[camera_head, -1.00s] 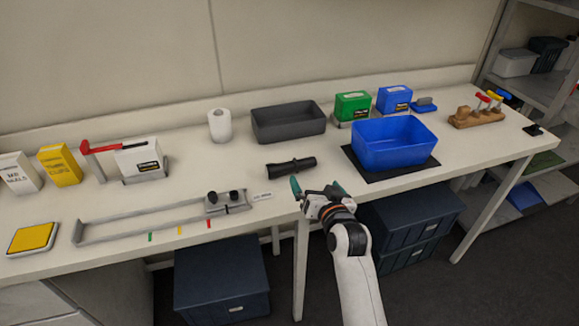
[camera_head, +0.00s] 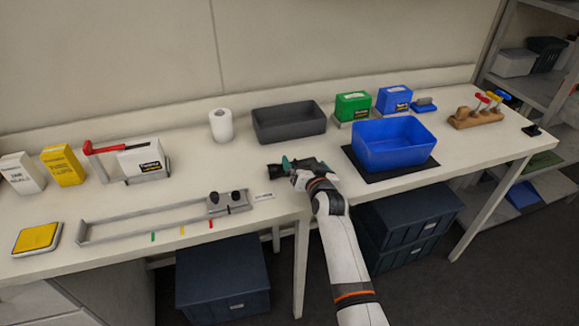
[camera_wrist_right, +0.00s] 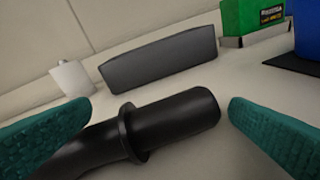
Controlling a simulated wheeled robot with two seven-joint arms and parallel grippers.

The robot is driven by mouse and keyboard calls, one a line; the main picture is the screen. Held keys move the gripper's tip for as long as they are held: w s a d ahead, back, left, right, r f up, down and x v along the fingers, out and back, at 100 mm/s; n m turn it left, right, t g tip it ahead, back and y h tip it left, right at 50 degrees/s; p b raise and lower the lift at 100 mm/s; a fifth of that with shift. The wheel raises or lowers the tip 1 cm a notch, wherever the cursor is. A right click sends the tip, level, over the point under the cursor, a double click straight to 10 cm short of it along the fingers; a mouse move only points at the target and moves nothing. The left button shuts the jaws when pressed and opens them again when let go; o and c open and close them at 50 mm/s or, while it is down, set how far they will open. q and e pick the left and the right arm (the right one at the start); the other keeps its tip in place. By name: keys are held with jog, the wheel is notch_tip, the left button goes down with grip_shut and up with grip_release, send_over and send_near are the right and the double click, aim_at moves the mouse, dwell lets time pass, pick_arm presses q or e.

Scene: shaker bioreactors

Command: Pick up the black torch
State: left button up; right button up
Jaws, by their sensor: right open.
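The black torch (camera_head: 273,167) lies on the white bench, in front of the grey bin. My right gripper (camera_head: 301,163) is over the torch in the head view and covers part of it. In the right wrist view the torch (camera_wrist_right: 160,125) lies between the two teal fingers of the open right gripper (camera_wrist_right: 150,130). One finger is left of the torch and overlaps its lower left part; the other is to the right, with a visible gap. My left gripper is not in view.
Behind the torch is a grey bin (camera_head: 289,122) and a white roll (camera_head: 221,126). A blue bin (camera_head: 392,145) on a black mat stands right. A metal rail fixture (camera_head: 150,222) lies to the left near the front edge. Bench between is clear.

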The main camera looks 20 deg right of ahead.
jog(key=shift+s, duration=0.1)
jog(key=c, duration=1.3)
